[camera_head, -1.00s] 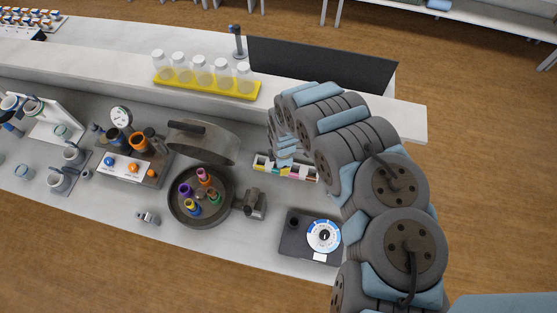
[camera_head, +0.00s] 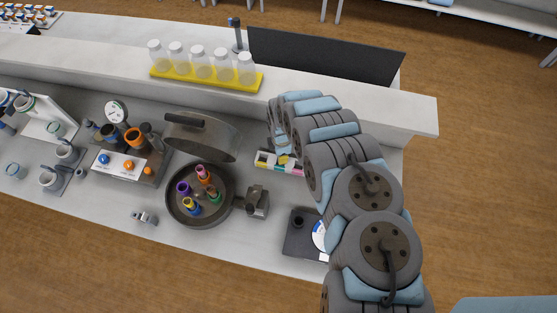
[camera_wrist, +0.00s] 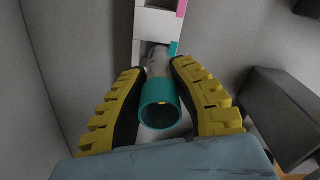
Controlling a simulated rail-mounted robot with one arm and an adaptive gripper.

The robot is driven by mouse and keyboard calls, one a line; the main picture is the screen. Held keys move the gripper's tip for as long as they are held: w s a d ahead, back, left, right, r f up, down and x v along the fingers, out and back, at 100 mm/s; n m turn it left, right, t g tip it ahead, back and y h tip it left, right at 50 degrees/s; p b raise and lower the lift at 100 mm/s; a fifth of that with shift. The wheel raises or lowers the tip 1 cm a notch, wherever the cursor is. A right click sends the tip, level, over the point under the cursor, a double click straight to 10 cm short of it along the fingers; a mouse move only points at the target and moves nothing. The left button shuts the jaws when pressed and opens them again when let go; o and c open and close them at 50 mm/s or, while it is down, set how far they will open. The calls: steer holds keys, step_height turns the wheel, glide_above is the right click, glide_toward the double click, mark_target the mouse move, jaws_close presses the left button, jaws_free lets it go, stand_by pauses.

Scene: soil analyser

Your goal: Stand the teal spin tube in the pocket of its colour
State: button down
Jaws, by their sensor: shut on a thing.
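The teal spin tube (camera_wrist: 160,108) has a teal ring at its near end and a clear greyish body. My gripper (camera_wrist: 160,72) is shut on it, with a yellow finger on each side. The tube's far end points at a white rack (camera_wrist: 158,22) with a teal mark (camera_wrist: 173,48) beside it and a pink mark (camera_wrist: 182,8) farther up. I cannot tell whether the tube's tip is inside a pocket. In the head view the rack (camera_head: 267,165) shows coloured marks, and my arm hides its right part and the tube.
Left of the rack is an open round spinner (camera_head: 172,209) holding several coloured tubes, its lid (camera_head: 200,140) raised. A dark device (camera_head: 297,240) with a dial stands at the front right. Behind, a raised shelf carries a yellow bottle tray (camera_head: 205,82).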

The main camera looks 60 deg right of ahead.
steer(key=shift+w+d+f, duration=0.15)
steer(key=shift+d+f, duration=0.05)
steer(key=shift+f, duration=0.2)
steer(key=shift+w+d+f+b, duration=0.1)
steer(key=shift+f+b, duration=0.15)
steer(key=shift+b, duration=0.3)
steer(key=shift+f+b, duration=0.95)
steer(key=shift+f, duration=0.35)
steer(key=shift+f, duration=0.2)
steer(key=c, duration=0.9)
jaws_free()
steer(key=shift+c, duration=0.2)
steer(key=shift+r, duration=0.1)
